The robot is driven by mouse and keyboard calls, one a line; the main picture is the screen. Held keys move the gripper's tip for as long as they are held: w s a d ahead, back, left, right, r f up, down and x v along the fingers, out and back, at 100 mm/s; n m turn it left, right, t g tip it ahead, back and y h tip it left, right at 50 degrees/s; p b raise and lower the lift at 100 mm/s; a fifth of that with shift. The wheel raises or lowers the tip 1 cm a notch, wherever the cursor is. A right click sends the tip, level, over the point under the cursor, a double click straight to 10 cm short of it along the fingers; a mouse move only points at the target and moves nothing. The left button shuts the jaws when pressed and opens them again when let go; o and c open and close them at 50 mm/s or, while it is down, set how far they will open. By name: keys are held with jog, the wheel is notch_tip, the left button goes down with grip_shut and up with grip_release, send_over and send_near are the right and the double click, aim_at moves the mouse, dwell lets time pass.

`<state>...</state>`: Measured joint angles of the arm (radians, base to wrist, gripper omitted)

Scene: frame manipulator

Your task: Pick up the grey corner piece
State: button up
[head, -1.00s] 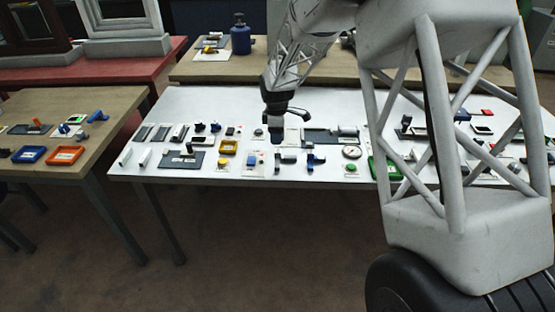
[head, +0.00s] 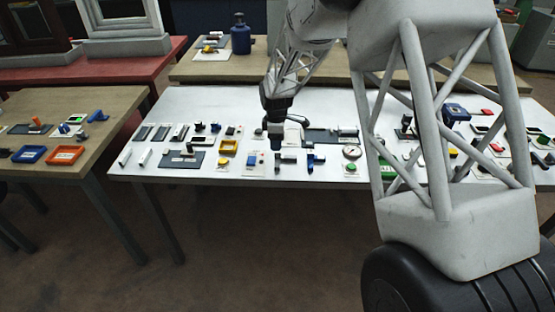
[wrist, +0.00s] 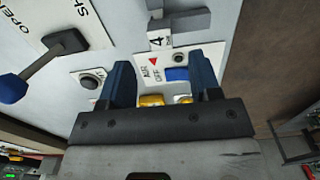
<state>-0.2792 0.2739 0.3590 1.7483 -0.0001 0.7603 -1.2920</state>
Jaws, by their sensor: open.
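The grey corner piece (head: 286,158) lies on the white table near its front edge, just right of my gripper in the head view. In the wrist view the grey corner piece (wrist: 182,26) shows at the top, beyond my fingertips and partly cut off by the frame edge. My gripper (wrist: 163,80) is open, with its two blue fingers apart and nothing held between them. In the head view my gripper (head: 275,146) hangs over the table close to the piece; the exact gap is hard to tell.
A blue piece (head: 314,161) lies right of the grey one. A panel with a blue switch (head: 252,160) lies to the left, and a round gauge (head: 352,153) to the right. In the wrist view a lever with a blue knob (wrist: 12,88) stands left of my fingers.

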jog(key=shift+f, duration=2.6)
jog(key=c, duration=1)
jog(key=shift+r, duration=0.2)
jog(key=shift+r, duration=0.5)
notch_tip(320, 180, up, 2)
jog(key=shift+r, duration=0.1)
jog(key=s+d, duration=0.1)
jog(key=s, duration=0.4)
jog(key=s+d+r, duration=0.1)
jog(key=s, duration=0.4)
jog(key=s+d, duration=0.2)
jog(key=s, duration=0.3)
jog(key=shift+s+d+r, duration=0.1)
jog(key=shift+s+r, duration=0.1)
jog(key=shift+s, duration=0.05)
